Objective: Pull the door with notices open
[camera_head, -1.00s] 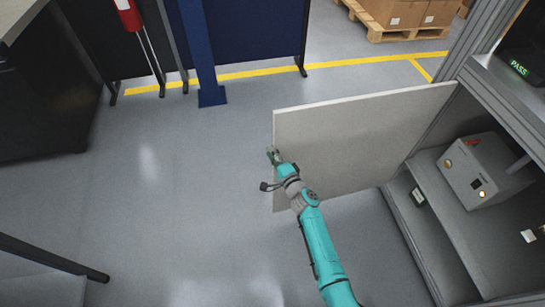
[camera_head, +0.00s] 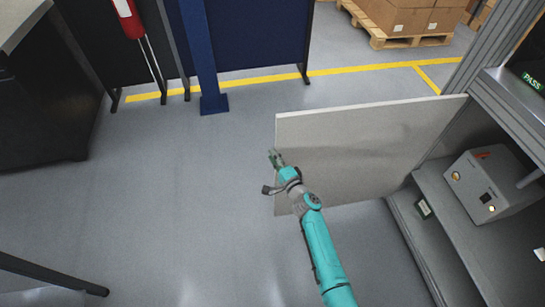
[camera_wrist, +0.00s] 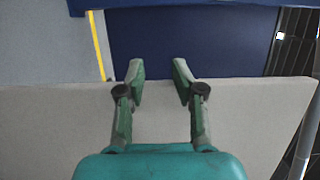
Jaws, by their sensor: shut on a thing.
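No notices show on the face I see. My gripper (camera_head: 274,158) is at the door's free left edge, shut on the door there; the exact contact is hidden. In the wrist view, the two green fingers of my gripper (camera_wrist: 159,72) stand apart, their tips reaching past the rim of the door (camera_wrist: 50,125). Any handle is hidden from both views.
The open cabinet's shelf holds a grey box device (camera_head: 487,187). A blue post (camera_head: 204,60) and dark partition panels stand behind the door. A pallet with cartons (camera_head: 400,18) is at the back. The floor left of the door is clear up to a dark cabinet (camera_head: 40,110).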

